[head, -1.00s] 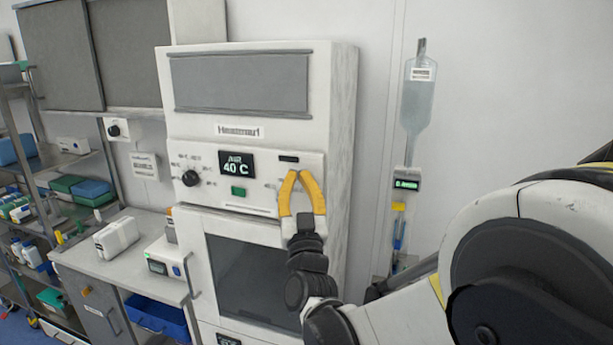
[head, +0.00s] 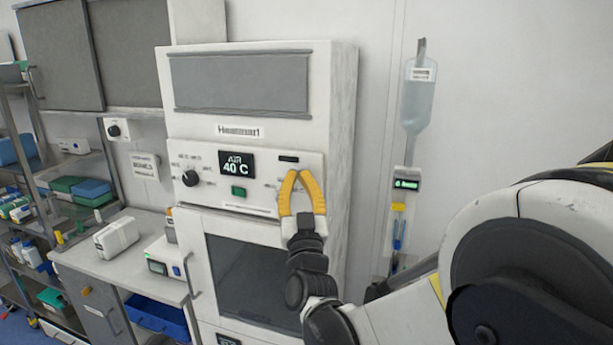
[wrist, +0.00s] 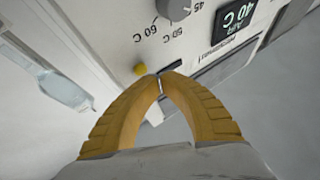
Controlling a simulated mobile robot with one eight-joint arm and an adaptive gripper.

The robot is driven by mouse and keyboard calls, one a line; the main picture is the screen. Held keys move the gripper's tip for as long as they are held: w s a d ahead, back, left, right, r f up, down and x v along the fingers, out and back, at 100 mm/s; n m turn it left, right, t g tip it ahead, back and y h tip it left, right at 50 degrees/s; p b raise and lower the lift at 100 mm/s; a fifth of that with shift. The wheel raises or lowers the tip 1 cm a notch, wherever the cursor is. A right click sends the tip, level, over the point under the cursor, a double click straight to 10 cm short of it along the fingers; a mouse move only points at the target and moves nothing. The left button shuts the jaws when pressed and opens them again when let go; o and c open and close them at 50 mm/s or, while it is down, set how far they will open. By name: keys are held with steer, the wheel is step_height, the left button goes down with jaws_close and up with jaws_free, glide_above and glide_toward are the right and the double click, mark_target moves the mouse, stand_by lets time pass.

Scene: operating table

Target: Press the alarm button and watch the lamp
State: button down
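My gripper (head: 299,173) is in front of the right part of the control panel (head: 215,159) of a white cabinet. Its yellow fingers arch together and the tips meet, with nothing visible between them. In the wrist view, the fingertips (wrist: 160,77) are beside a small round yellow button (wrist: 140,69), which looks like the alarm button. I cannot tell whether they touch the panel. The button is hidden behind my gripper in the head view. A dark slot (head: 289,158) is just above the fingertips. No lit alarm lamp is clear; a green square (head: 239,191) sits under the display.
The display (head: 237,163) reads AIR 40 C, with a black knob (head: 190,178) to its left. A grey knob (wrist: 175,8) is near the yellow button. An infusion bag (head: 416,95) hangs at the right. A counter (head: 130,248) and shelves stand at the left.

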steer(key=shift+w, duration=0.15)
steer(key=shift+w+d, duration=0.1)
steer(key=shift+w, duration=0.1)
steer(key=shift+w+d, duration=0.15)
steer(key=shift+w, duration=0.25)
stand_by(0.6)
steer(key=shift+s, duration=0.1)
steer(key=shift+s+a+b, duration=0.25)
steer(key=shift+s+b, duration=0.05)
steer(key=shift+s, duration=0.35)
steer(key=s, duration=0.1)
steer(key=s+a, duration=0.1)
steer(key=s, duration=0.2)
steer(key=shift+s+a, duration=0.35)
steer(key=shift+s, duration=0.05)
stand_by(0.6)
